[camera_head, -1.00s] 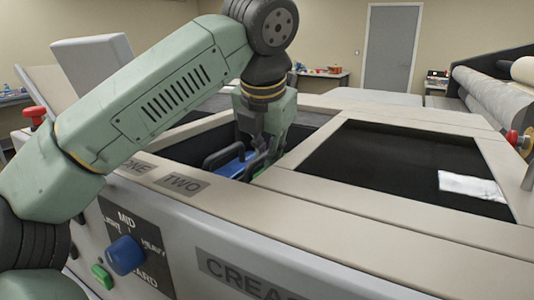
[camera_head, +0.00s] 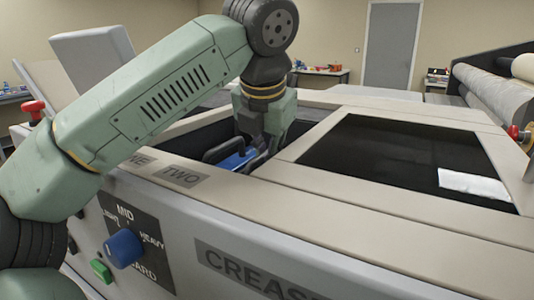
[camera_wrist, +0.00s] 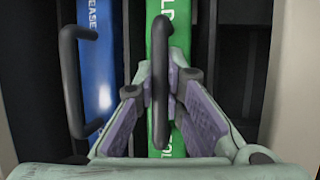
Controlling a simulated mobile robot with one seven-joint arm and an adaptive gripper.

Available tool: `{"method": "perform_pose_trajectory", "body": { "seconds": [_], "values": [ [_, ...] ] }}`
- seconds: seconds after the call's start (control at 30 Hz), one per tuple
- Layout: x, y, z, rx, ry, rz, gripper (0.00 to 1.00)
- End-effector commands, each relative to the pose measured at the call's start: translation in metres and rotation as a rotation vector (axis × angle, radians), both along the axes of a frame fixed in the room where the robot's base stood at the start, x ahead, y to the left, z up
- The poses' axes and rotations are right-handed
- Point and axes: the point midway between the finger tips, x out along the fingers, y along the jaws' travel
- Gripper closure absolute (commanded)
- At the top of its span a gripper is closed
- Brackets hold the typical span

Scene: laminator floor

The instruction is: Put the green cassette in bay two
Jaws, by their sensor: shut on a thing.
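The green cassette (camera_wrist: 158,30) shows in the wrist view as a narrow upright strip with a black loop handle (camera_wrist: 160,85). My gripper (camera_wrist: 160,100) is shut on this handle, one finger on each side. In the head view my gripper (camera_head: 262,143) reaches down into the open well of the machine, and the green cassette is hidden there. A blue cassette (camera_wrist: 95,60) with its own black handle stands just left of the green one; it also shows in the head view (camera_head: 236,160). The "TWO" label (camera_head: 181,177) is on the near rim. I cannot tell how deep the green cassette sits.
Dark slots (camera_wrist: 230,60) lie right of the green cassette. A dark panel (camera_head: 400,160) with a white sheet (camera_head: 472,187) is to the right. A blue knob (camera_head: 124,249) is on the front.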

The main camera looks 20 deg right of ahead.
Motion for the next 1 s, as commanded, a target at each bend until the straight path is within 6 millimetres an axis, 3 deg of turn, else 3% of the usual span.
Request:
{"method": "perform_pose_trajectory", "body": {
  "seconds": [0.37,0.4,0.73,1.0],
  "values": [
    [-0.0002,0.0,-0.0039,0.0,0.001,0.0,1.0],
    [-0.0003,0.0001,-0.004,0.001,0.002,0.0,0.89],
    [-0.0002,0.0,-0.0035,0.0,0.001,0.0,0.67],
    [-0.0002,0.0001,-0.0041,0.001,0.002,0.0,0.67]
  ]
}}
